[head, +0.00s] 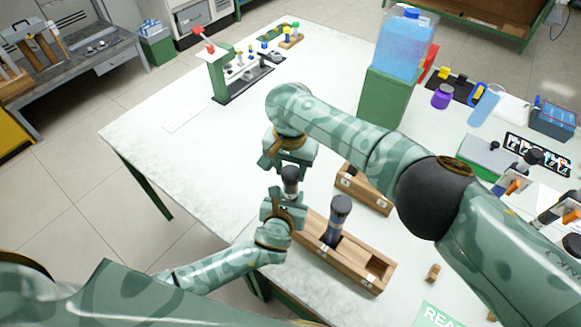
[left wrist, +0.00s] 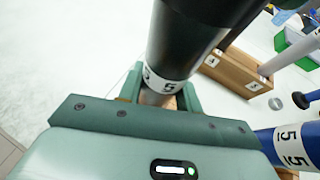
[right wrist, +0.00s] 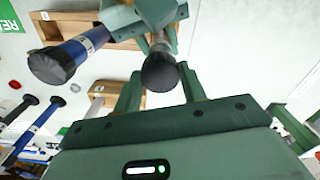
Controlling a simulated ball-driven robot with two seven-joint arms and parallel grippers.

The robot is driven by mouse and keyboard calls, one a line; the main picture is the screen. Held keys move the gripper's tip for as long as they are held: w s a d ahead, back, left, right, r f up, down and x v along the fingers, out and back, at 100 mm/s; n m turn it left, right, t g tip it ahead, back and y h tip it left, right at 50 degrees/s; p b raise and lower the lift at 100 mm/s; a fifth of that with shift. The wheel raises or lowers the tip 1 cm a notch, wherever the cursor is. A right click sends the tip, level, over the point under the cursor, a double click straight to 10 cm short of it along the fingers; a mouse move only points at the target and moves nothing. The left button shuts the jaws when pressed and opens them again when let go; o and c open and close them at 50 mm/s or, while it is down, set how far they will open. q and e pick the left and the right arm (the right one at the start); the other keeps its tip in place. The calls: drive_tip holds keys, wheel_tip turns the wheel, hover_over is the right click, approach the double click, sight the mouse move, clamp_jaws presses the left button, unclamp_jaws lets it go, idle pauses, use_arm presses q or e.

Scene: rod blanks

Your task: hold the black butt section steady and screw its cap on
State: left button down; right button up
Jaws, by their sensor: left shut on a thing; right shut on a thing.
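In the left wrist view the black butt section (left wrist: 195,45) is large and dark, with a white band marked 5 just above the jaws. My right gripper (head: 288,166) reaches down from above, its fingers on either side of the black cap (head: 290,174) at the section's top. In the right wrist view the cap (right wrist: 160,73) shows round and dark between the fingers. The seam between cap and section is hidden, so how far it is on cannot be told.
A wooden rack (head: 365,281) holds a blue section (head: 336,218) with a dark top and has an empty slot at its right. A second wooden rack (head: 365,192) lies behind. A green stand (head: 383,97) carries a blue water tank (head: 403,47).

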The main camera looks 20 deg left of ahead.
drive_tip(key=m, duration=0.4)
drive_tip(key=shift+m, duration=0.3)
drive_tip(key=m, duration=0.2)
drive_tip(key=shift+m, duration=0.4)
drive_tip(key=m, duration=0.4)
drive_tip(key=shift+m, duration=0.4)
drive_tip(key=o, duration=1)
drive_tip(key=shift+r, duration=2.25)
